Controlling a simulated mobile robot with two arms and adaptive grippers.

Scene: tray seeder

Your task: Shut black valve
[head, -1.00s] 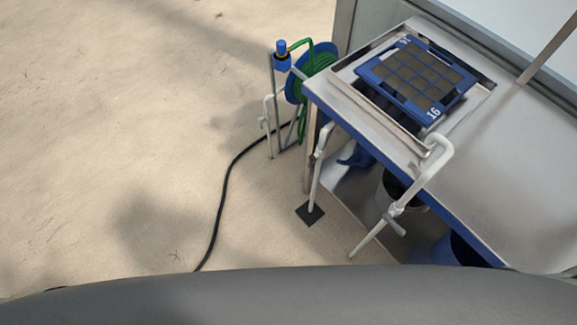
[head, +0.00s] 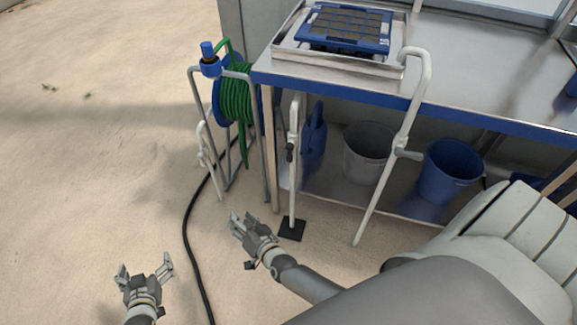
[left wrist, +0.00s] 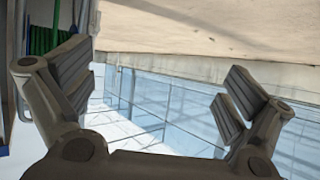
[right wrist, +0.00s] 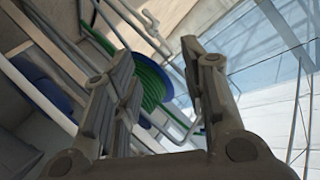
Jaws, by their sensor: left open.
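The black valve (head: 290,152) sits partway up a white standpipe (head: 293,190) on a dark square base, in front of the bench's left end in the head view. Its exact handle angle is too small to tell. My right gripper (head: 243,218) is open and empty, low and left of that standpipe, apart from it. The right wrist view also shows the gripper (right wrist: 160,68) with nothing between its fingers. My left gripper (head: 145,264) is open and empty over the floor, further left. The left wrist view shows the gripper's wide, empty jaws (left wrist: 155,80).
A green hose reel (head: 235,102) stands left of the metal bench (head: 450,95). Another white pipe with a grey valve (head: 405,153) stands at the right. A seed tray (head: 345,43) is on the bench, buckets (head: 450,170) underneath. A black hose (head: 190,235) crosses otherwise free floor.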

